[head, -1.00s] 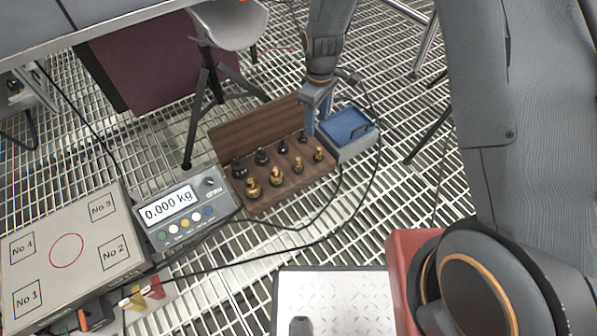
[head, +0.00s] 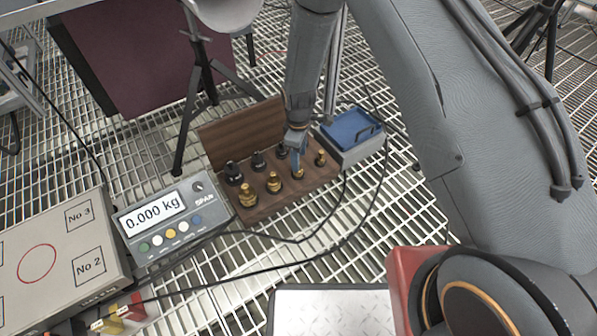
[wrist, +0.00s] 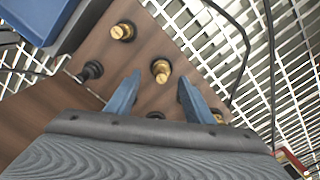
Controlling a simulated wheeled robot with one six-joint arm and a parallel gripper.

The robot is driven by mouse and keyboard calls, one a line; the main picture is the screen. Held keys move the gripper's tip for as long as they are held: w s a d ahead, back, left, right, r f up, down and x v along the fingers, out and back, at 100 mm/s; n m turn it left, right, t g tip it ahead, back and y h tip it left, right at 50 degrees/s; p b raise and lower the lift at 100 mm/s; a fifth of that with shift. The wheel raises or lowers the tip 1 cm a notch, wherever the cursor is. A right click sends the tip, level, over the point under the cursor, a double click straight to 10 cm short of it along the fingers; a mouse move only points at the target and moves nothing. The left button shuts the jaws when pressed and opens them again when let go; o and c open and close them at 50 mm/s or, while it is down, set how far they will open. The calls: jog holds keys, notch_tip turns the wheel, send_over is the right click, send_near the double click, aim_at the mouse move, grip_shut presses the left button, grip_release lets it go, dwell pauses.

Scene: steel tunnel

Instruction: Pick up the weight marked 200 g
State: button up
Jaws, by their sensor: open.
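The wooden weight box (head: 283,208) lies open on the grating, with a front row of brass weights and a back row of black ones. No gram marks are legible. My gripper (head: 298,163) is over the box's right half, its blue fingers open and pointing down. In the wrist view my gripper (wrist: 159,76) has a brass weight (wrist: 161,70) showing between its fingertips; contact cannot be told. This appears to be the third brass weight from the left (head: 298,173). The smallest brass weight (head: 320,158) is to its right, also in the wrist view (wrist: 123,31).
A blue-topped grey box (head: 352,146) stands close to the weight box's right end. A scale display (head: 160,213) reading 0.000 kg is at left, beside a marked platform (head: 62,245). Tripod legs (head: 190,125) rise behind. Black cables cross the grating in front.

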notch_tip(320, 180, down, 4)
jog(key=shift+a+f+b, duration=0.1)
jog(key=shift+a+b, duration=0.05)
jog(key=shift+b, duration=0.85)
jog(key=shift+s, duration=0.1)
grip_shut()
jog(key=shift+r, duration=0.25)
